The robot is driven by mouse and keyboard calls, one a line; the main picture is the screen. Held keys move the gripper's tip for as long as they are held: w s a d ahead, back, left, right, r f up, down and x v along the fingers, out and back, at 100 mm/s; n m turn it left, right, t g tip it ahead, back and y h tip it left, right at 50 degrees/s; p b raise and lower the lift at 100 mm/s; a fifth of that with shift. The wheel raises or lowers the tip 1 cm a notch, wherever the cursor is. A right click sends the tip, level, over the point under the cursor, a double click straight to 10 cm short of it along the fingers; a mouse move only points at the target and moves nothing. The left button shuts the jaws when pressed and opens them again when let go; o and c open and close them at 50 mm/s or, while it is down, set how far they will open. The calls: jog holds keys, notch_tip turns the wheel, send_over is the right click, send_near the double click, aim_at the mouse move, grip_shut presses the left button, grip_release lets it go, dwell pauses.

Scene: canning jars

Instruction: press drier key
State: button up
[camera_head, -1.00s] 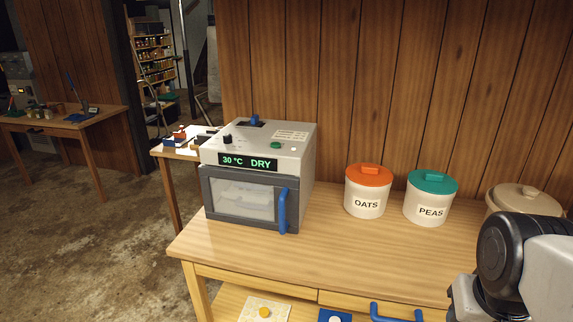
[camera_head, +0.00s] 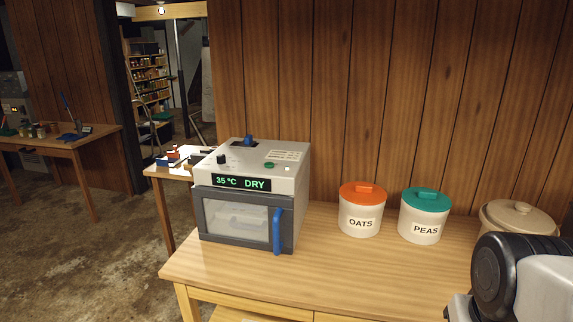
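The drier (camera_head: 250,195) is a grey and white box on the left part of the wooden table. Its display (camera_head: 241,183) reads 35 °C DRY in green. On its top are a green key (camera_head: 269,165), a small white lit spot (camera_head: 287,169), a black knob (camera_head: 221,159) and a blue lever (camera_head: 248,141). The door (camera_head: 236,219) with its blue handle (camera_head: 277,232) is shut, and pale trays show dimly through the window. Part of my arm shows at the lower right, well away from the drier. My gripper is not in view.
An oats jar (camera_head: 359,220) with an orange lid and a peas jar (camera_head: 422,228) with a green lid stand right of the drier. A beige lidded pot (camera_head: 517,215) is behind my arm. The front of the table (camera_head: 350,275) is clear. A side table (camera_head: 160,172) holds small items.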

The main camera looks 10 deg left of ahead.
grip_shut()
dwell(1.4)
